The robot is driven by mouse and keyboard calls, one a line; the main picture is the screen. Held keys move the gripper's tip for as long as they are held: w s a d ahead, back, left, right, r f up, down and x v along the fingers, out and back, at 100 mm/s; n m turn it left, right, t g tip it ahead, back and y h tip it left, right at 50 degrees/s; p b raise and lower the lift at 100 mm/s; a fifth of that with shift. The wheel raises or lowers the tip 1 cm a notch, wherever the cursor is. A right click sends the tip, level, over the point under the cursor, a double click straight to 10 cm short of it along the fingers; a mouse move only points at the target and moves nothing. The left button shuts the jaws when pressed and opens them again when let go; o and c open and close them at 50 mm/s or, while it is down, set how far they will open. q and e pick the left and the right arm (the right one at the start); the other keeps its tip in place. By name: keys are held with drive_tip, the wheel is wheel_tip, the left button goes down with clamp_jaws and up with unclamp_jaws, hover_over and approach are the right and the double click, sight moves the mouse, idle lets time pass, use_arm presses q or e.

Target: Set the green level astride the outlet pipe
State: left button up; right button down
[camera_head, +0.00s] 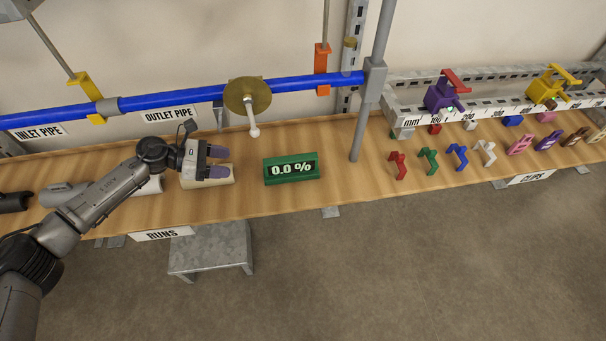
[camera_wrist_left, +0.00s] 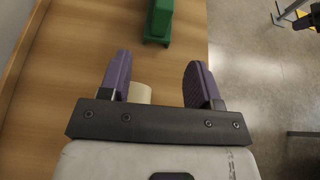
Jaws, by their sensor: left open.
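The green level (camera_head: 291,169) stands on the wooden bench with its face reading "0.0 %". In the left wrist view, part of the level (camera_wrist_left: 158,22) shows at the top, beyond the fingertips. My left gripper (camera_head: 218,162) is open, with purple finger pads, low over the bench to the left of the level and apart from it. It also shows in the left wrist view (camera_wrist_left: 157,75). The blue outlet pipe (camera_head: 180,97) runs along the wall above the bench, behind the gripper, near the "OUTLET PIPE" label (camera_head: 170,114). Nothing sits astride the part by that label.
A brass disc valve with a white handle (camera_head: 247,97) hangs on the pipe above. A grey post (camera_head: 370,90) stands right of the level. Several coloured clips (camera_head: 428,161) lie farther right.

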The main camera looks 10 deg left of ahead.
use_arm(q)
drive_tip(key=shift+w+f, duration=0.1)
drive_tip(key=shift+f, duration=0.15)
drive_tip(key=b, duration=0.2)
approach(271, 168)
drive_tip(key=w+d+f, duration=0.1)
drive_tip(key=f, duration=0.1)
drive_tip(key=w+d+f, duration=0.1)
drive_tip(key=w+d, duration=0.1)
drive_tip(key=shift+d+f, duration=0.25)
drive_tip(key=shift+f, duration=0.15)
drive_tip(key=shift+b+x, duration=0.55)
drive_tip(key=shift+x, duration=1.8)
drive_tip(key=shift+d, duration=0.45)
drive_tip(key=shift+a, duration=0.1)
drive_tip(key=shift+c, duration=0.9)
drive_tip(key=c, duration=0.5)
